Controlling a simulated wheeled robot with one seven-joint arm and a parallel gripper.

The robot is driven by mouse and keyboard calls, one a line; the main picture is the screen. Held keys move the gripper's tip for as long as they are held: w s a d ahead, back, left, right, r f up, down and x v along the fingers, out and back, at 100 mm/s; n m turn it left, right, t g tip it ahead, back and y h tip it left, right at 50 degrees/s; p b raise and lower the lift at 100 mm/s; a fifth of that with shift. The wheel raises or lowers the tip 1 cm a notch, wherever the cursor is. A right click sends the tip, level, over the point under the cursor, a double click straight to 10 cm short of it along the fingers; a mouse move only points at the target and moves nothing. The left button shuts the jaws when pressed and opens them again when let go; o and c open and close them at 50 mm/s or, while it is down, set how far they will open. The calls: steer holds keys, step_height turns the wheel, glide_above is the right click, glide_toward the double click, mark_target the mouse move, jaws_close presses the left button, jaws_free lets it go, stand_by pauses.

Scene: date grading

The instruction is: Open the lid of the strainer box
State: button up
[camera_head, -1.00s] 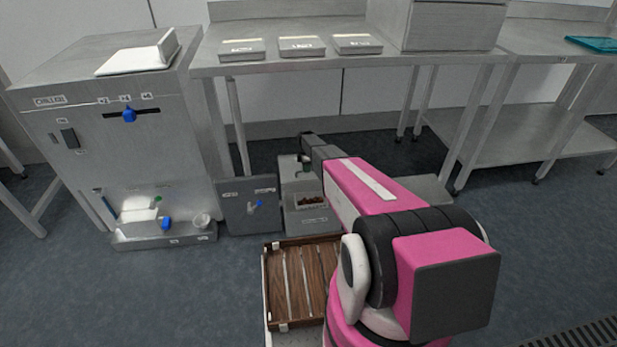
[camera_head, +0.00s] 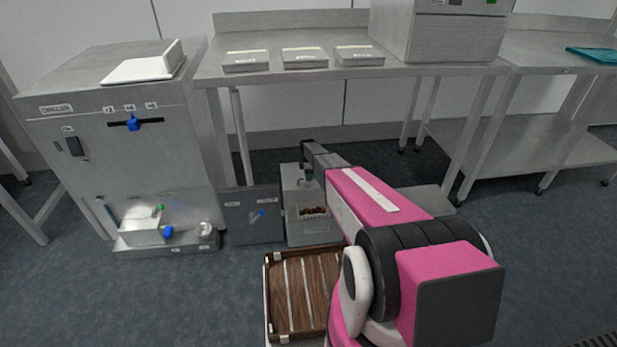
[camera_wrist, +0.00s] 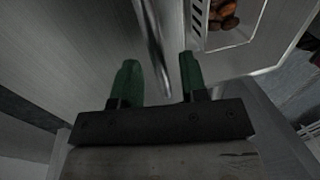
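The strainer box appears to be the grey metal box (camera_head: 308,233) on the floor in front of the table; brown dates (camera_head: 313,211) show in its front part. In the wrist view the dates (camera_wrist: 222,14) lie beside a slotted wall (camera_wrist: 199,14). A grey panel (camera_wrist: 85,50), possibly the lid, fills the left of that view. My gripper (camera_wrist: 160,75) is open, its green fingers apart. A thin metal bar (camera_wrist: 152,45), like a handle, runs between them in the picture; contact cannot be told. In the head view my gripper (camera_head: 306,183) is small above the box's rear part.
A dark grey box (camera_head: 250,222) stands left of the strainer box, next to the chiller cabinet (camera_head: 110,165). A wooden slatted crate (camera_head: 306,290) is close in front. The steel table (camera_head: 300,72) above holds several trays. Floor at right is clear.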

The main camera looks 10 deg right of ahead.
step_height(320, 180, up, 10)
steer(key=w, duration=0.2)
steer(key=shift+r, duration=0.25)
steer(key=s+r+m, duration=0.6)
steer(key=s, duration=0.9)
steer(key=s+r+m+t, duration=0.1)
steer(key=s+r+m, duration=0.5)
steer(key=s, duration=0.9)
steer(key=s+r+m+t, duration=0.1)
steer(key=s+r+m, duration=0.5)
steer(key=s, duration=0.9)
steer(key=shift+s+d+r, duration=0.25)
steer(key=shift+s+r, duration=0.15)
steer(key=shift+r, duration=0.45)
